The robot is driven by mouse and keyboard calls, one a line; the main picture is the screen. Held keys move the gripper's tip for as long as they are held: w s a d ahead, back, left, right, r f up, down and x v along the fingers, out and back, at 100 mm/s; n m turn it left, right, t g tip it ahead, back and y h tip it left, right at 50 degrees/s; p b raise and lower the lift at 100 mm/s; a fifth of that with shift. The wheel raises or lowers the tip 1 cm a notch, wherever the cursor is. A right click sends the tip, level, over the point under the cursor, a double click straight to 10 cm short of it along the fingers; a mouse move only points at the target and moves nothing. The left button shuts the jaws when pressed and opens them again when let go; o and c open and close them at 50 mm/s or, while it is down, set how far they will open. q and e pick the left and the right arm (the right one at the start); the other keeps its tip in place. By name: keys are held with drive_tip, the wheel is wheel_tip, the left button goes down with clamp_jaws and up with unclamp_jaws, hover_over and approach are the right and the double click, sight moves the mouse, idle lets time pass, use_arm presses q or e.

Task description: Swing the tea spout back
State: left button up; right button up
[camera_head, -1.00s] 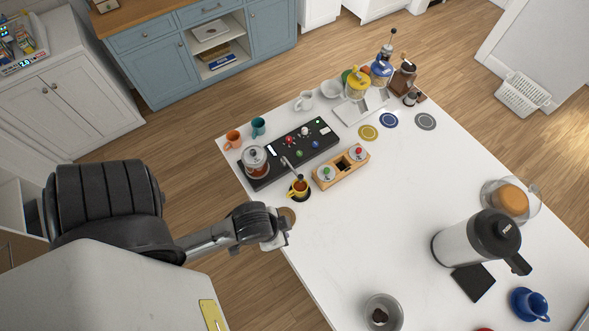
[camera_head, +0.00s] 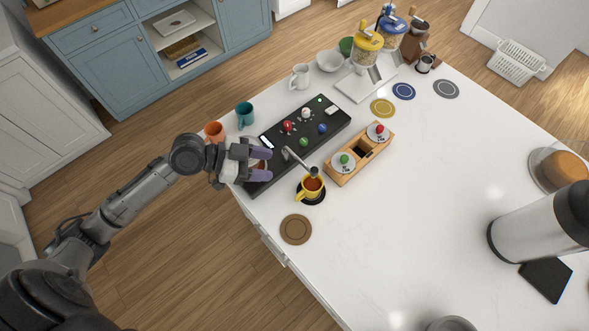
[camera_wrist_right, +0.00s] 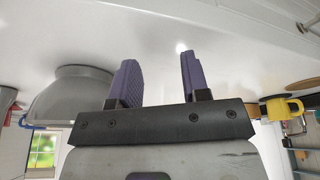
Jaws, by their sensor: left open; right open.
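The tea spout (camera_head: 298,160) is a thin metal arm on the front of the black console (camera_head: 327,119), and it reaches out over a yellow mug (camera_head: 309,190). The mug holds dark liquid and stands on a black round pad. My left gripper (camera_head: 266,163) is open, its purple fingers around or above the glass tea vessel at the console's left end, which it mostly hides. Its fingertips are a little left of the spout, apart from it. My right gripper (camera_wrist_right: 158,78) is open and empty in the right wrist view.
An orange cup (camera_head: 214,132) and a teal cup (camera_head: 245,115) stand behind the left gripper. A wooden holder (camera_head: 344,178) with green and red knobs is right of the mug. A brown coaster (camera_head: 296,229) lies in front. A grey bowl (camera_wrist_right: 65,98) shows in the right wrist view.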

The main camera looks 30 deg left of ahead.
sight(311, 170)
drive_tip(key=shift+a+f, duration=0.1)
drive_tip(key=shift+f, duration=0.15)
drive_tip(key=shift+r, duration=0.1)
use_arm(q)
drive_tip(key=x, duration=0.5)
drive_tip(key=p+x, duration=0.1)
drive_tip(key=x, duration=0.5)
drive_tip(key=shift+w+r+p, duration=0.1)
drive_tip(key=shift+w+p, duration=0.2)
drive_tip(key=shift+w, duration=0.1)
use_arm(e)
drive_tip(key=shift+d+r, duration=0.25)
drive_tip(key=shift+r, duration=0.5)
use_arm(q)
drive_tip(key=shift+x, duration=1)
use_arm(e)
drive_tip(key=shift+a, duration=0.15)
use_arm(q)
drive_tip(key=shift+c, duration=0.5)
clamp_jaws()
drive_tip(key=shift+s, duration=0.1)
